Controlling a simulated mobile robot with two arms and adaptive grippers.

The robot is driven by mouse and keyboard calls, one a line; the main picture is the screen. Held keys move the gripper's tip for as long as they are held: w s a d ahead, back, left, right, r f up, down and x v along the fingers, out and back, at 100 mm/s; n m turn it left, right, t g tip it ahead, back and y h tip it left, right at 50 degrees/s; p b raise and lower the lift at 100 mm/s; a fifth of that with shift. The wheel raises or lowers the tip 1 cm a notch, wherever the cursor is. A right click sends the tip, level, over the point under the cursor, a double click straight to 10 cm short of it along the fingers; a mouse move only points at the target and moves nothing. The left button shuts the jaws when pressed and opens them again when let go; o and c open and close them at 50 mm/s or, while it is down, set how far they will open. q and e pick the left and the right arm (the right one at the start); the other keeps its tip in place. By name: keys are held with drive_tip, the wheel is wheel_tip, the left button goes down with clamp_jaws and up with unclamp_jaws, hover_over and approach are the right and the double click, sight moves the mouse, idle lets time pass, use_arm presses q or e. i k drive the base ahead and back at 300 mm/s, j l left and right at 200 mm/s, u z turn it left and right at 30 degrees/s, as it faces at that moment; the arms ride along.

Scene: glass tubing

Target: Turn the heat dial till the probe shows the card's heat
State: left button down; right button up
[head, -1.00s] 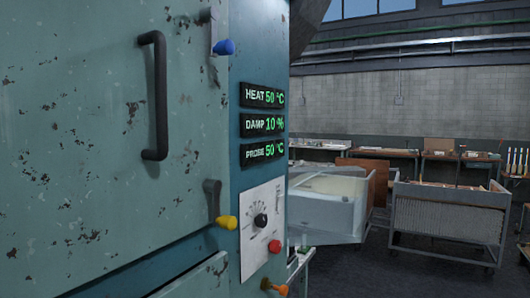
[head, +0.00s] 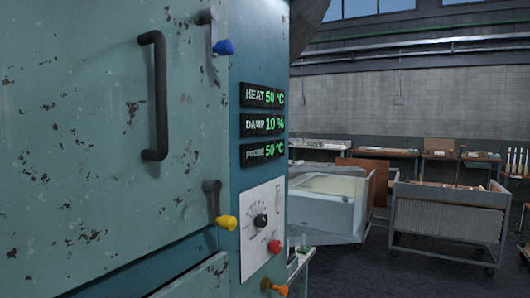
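The heat dial is a black knob (head: 261,220) on a white scale plate (head: 252,245) on the side of a worn teal cabinet. Above it, the heat display (head: 263,95) reads 50 °C, the damp display (head: 263,125) reads 10 % and the probe display (head: 263,151) reads 50 °C in green. The dial's scale marks are too small to read. No card with a heat value can be made out. Neither of my grippers is in view.
The cabinet door (head: 90,120) has a long black handle (head: 156,95) and shows shut. Wheeled bins (head: 448,222) and benches stand beyond, with open floor at the right.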

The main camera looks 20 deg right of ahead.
sight(261, 221)
drive_tip(key=i+l, duration=0.1)
drive_tip(key=l, duration=0.25)
drive_tip(key=i+l, duration=0.1)
drive_tip(key=l, duration=0.2)
drive_tip(key=i+l, duration=0.1)
drive_tip(key=l, duration=0.25)
drive_tip(key=i+l, duration=0.1)
drive_tip(key=l, duration=0.2)
drive_tip(key=l+z, duration=0.1)
drive_tip(key=k+l, duration=0.05)
